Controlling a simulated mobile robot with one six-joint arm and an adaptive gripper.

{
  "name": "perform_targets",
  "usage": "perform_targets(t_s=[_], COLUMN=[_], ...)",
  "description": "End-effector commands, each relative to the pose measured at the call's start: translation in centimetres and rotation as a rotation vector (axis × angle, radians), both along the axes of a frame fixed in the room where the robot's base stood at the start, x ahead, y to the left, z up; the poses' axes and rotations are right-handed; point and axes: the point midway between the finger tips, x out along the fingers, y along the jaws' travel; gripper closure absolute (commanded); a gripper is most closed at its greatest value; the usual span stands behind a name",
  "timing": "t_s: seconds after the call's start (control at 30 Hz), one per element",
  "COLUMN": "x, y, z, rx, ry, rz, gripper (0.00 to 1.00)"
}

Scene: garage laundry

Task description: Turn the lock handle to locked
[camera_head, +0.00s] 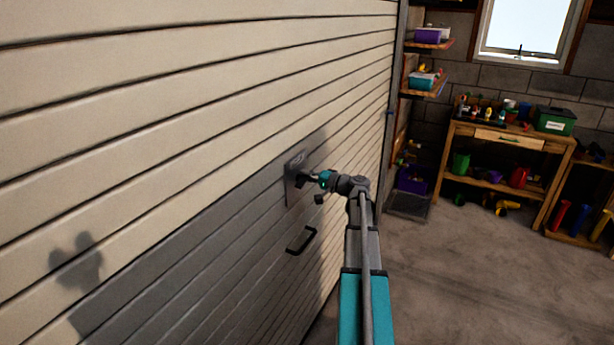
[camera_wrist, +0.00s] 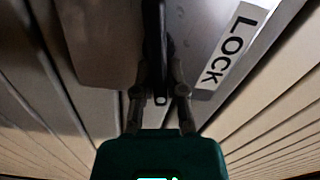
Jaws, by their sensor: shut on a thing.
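The lock plate (camera_head: 292,190) is a grey metal plate on the cream slatted garage door (camera_head: 190,95). It also fills the upper middle of the wrist view (camera_wrist: 105,50), with a white LOCK label (camera_wrist: 234,45) on its right side. The dark, narrow lock handle (camera_wrist: 156,35) stands edge-on and runs up the middle of the wrist view. My gripper (camera_wrist: 160,98) is shut on the lock handle, one finger on each side. In the head view my gripper (camera_head: 304,180) is at the plate and hides most of the handle.
A black pull handle (camera_head: 302,241) sticks out of the door below the lock plate. Wall shelves (camera_head: 427,93) stand past the door's far edge. A wooden workbench (camera_head: 508,138) with tools and a green box (camera_head: 555,120) is at the back right. The concrete floor (camera_head: 470,270) to the right is clear.

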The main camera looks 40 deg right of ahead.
Motion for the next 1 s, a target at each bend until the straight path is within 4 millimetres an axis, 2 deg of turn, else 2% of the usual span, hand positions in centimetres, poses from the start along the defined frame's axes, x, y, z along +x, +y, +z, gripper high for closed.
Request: perform_targets(t_s=[0.4, 0.93, 0.97, 1.0], x=[0.13, 0.14, 0.14, 0.13], y=[-0.22, -0.20, -0.20, -0.18], z=[-0.48, -0.50, -0.49, -0.49], rx=[0.215, 0.242, 0.242, 0.242], ry=[0.087, 0.098, 0.098, 0.098], rz=[-0.004, -0.004, -0.004, -0.003], gripper=[1.00, 1.00, 0.78, 0.71])
